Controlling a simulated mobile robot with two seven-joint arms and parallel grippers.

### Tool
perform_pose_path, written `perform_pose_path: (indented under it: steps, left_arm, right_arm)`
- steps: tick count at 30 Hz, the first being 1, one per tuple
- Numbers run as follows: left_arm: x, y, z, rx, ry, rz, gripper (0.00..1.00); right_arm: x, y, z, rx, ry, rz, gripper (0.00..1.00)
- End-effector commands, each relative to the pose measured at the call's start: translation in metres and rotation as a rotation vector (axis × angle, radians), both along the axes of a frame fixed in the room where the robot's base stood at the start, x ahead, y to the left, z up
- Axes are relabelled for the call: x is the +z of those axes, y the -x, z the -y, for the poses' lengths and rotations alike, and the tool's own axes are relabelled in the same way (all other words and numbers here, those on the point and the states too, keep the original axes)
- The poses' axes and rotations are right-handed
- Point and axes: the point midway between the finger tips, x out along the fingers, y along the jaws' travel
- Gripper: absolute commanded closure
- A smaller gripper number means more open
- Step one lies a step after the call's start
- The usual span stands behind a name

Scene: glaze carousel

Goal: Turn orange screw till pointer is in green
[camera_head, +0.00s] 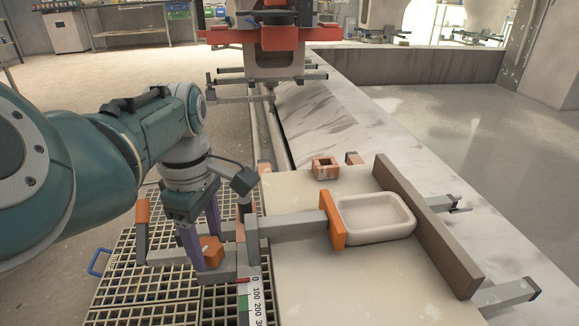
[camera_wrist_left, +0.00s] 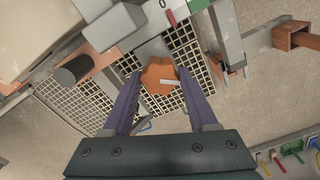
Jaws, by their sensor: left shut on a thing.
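The orange screw (camera_head: 211,250) is a lobed knob at the lower left of the clamp in the head view. It also shows in the left wrist view (camera_wrist_left: 157,75), with a pale stripe on it. My left gripper (camera_head: 206,247) has its purple fingers on either side of the screw and is shut on it. A white scale (camera_head: 256,293) with numbers from 0 upward runs beside the grey clamp bar. A small red mark, seemingly the pointer (camera_head: 242,280), is close to the 0. A green patch (camera_head: 243,302) lies further down, apart from it. My right gripper is out of view.
An orange clamp pad (camera_head: 332,220) touches the white basin (camera_head: 375,217), which lies against a brown board (camera_head: 430,230). A hollow orange block (camera_head: 326,167) sits behind on the pale slab. Metal grating (camera_head: 120,285) lies below my left arm. A red-and-grey machine (camera_head: 275,40) stands at the back.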

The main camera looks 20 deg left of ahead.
Motion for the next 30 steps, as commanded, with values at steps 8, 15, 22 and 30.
perform_pose_path:
  steps: [8, 15, 22, 30]
  left_arm:
    - [0.003, 0.0, 0.0, -0.263, -0.001, -0.003, 0.97]
    - [0.002, 0.0, 0.0, -0.487, -0.001, -0.002, 0.97]
    - [0.001, 0.0, 0.0, -0.67, 0.0, -0.001, 0.97]
    - [0.001, 0.0, 0.0, -0.813, 0.0, 0.0, 0.97]
  right_arm:
    - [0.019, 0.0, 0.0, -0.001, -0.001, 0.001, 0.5]
    - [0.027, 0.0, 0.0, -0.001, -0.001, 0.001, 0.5]
    - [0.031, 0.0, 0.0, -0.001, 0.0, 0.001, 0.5]
    - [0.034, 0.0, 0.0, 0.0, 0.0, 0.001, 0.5]
